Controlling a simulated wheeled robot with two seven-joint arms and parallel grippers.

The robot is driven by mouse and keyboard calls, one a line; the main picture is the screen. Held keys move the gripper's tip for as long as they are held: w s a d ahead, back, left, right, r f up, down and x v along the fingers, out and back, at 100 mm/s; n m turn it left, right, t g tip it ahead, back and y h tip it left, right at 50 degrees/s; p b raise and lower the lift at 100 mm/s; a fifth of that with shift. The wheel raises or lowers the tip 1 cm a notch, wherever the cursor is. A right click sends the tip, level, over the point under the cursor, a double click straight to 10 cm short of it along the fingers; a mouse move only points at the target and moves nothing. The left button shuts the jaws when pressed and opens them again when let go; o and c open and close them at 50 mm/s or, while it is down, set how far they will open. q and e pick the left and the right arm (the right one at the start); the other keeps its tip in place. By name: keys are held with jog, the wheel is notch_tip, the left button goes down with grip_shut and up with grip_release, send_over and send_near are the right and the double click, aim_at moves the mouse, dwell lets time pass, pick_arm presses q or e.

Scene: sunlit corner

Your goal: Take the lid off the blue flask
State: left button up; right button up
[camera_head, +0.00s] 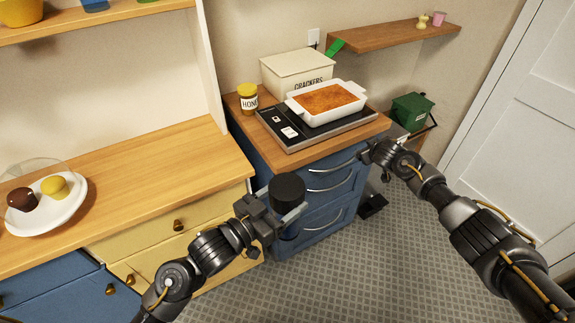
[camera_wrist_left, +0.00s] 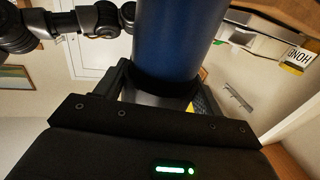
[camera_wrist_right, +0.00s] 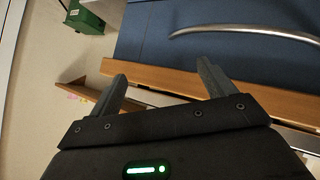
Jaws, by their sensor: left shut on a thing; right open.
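The blue flask has a round black lid, whose top (camera_head: 288,188) shows in the head view above my left gripper (camera_head: 292,214). The flask's dark blue body (camera_wrist_left: 180,32) fills the upper middle of the left wrist view. A black band on it sits at the fingers of that gripper (camera_wrist_left: 163,88). My left gripper is shut on the flask and holds it in the air; I cannot tell whether it grips the lid or just beside it. My right gripper (camera_head: 368,152) is open and empty; its two fingers (camera_wrist_right: 160,90) show apart in the right wrist view.
A blue drawer cabinet (camera_head: 328,205) stands behind both grippers. On its wooden top are a honey jar (camera_head: 248,100), a cracker box (camera_head: 290,70) and a white baking dish (camera_head: 350,113) on a black hob (camera_head: 272,122). A plate (camera_head: 72,208) stands on the left counter.

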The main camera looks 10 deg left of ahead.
jog(key=w+a+r+n+t+y, duration=0.15)
jog(key=a+r, duration=0.35)
jog(key=r, duration=0.5)
jog(key=w+a+r+n+t+y, duration=0.1)
jog(key=w+a+r, duration=0.1)
jog(key=a+r, duration=0.6)
jog(key=s+a+r+n+g+y, duration=0.25)
jog(key=s+a+r, duration=0.25)
jog(key=a, duration=0.3)
jog(key=s+a+r+n+g+y, duration=0.1)
jog(key=s+a+r+n+y, duration=0.1)
jog(key=s+a+r+y, duration=0.45)
jog(key=s+a+f+n+g+h, duration=0.25)
jog(key=s+a+g, duration=0.35)
jog(key=s+a, duration=0.45)
jog(key=m+g+h, duration=0.4)
jog(key=h, duration=0.6)
send_over(286, 186)
notch_tip(286, 186, down, 5)
jog(key=shift+w+f, duration=0.1)
jog(key=shift+f, duration=0.1)
jog(key=shift+d, duration=0.15)
jog(key=shift+f, duration=4.05)
